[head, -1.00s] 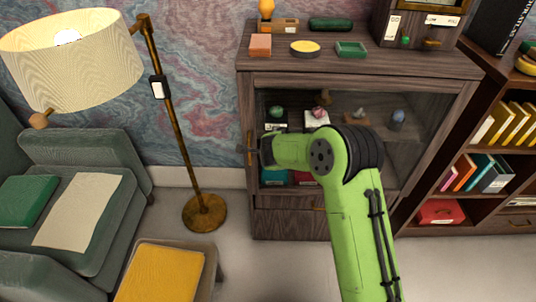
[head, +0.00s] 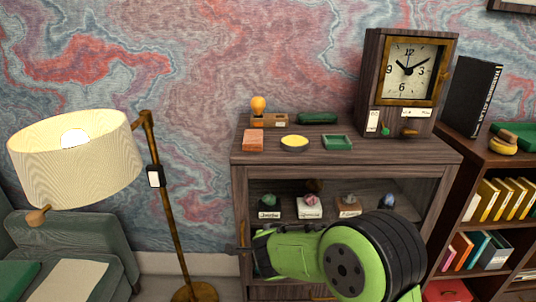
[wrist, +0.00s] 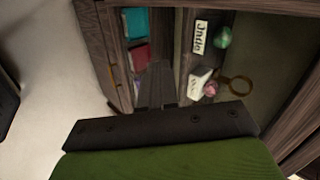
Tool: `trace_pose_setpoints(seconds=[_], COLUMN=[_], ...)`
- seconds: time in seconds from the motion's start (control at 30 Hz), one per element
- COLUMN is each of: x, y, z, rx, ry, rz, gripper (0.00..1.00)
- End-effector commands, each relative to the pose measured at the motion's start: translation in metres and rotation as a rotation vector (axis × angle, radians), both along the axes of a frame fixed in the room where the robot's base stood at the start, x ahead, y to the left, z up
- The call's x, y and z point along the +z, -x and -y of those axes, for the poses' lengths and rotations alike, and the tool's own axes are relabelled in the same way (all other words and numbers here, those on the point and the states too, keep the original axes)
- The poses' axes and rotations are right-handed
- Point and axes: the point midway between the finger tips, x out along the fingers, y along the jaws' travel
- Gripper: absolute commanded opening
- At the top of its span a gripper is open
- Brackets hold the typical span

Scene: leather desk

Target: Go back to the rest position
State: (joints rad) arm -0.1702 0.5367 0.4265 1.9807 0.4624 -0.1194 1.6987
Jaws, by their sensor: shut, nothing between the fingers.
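My green arm reaches across the front of the dark wooden cabinet (head: 350,157). In the wrist view my gripper (wrist: 156,84) shows as dark fingers, shut and empty, pointing toward the cabinet's shelves. Whether the fingertips touch the cabinet I cannot tell. My arm hides the lower part of the cabinet.
Labelled stones stand inside the cabinet, including a green stone (wrist: 222,37). A clock (head: 408,75) and small items stand on top. A floor lamp (head: 78,160) and a grey armchair (head: 70,245) are left; a bookshelf (head: 495,190) is right.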

Motion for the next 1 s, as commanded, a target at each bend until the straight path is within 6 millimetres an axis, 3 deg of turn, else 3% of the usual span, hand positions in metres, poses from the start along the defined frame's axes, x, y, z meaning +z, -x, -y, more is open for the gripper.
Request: trace_pose_setpoints(seconds=[0.03, 0.13, 0.2, 0.27, 0.4, 0.5, 0.63, 0.73, 1.0], x=[0.035, 0.099, 0.137, 0.166, 0.215, 0.233, 0.237, 0.235, 0.234], y=[0.008, 0.043, 0.076, 0.109, 0.194, 0.253, 0.305, 0.32, 0.322], z=[0.016, 0.055, 0.083, 0.103, 0.141, 0.154, 0.159, 0.16, 0.16], rx=[0.036, 0.169, 0.275, 0.374, 0.626, 0.822, 1.018, 1.088, 1.1], ry=[0.067, 0.263, 0.397, 0.498, 0.688, 0.784, 0.857, 0.881, 0.884], rz=[0.009, -0.021, -0.058, -0.092, -0.164, -0.191, -0.195, -0.193, -0.194], gripper=[0.0, 0.0, 0.0, 0.0, 0.0, 0.0, 0.0, 0.0, 0.0])
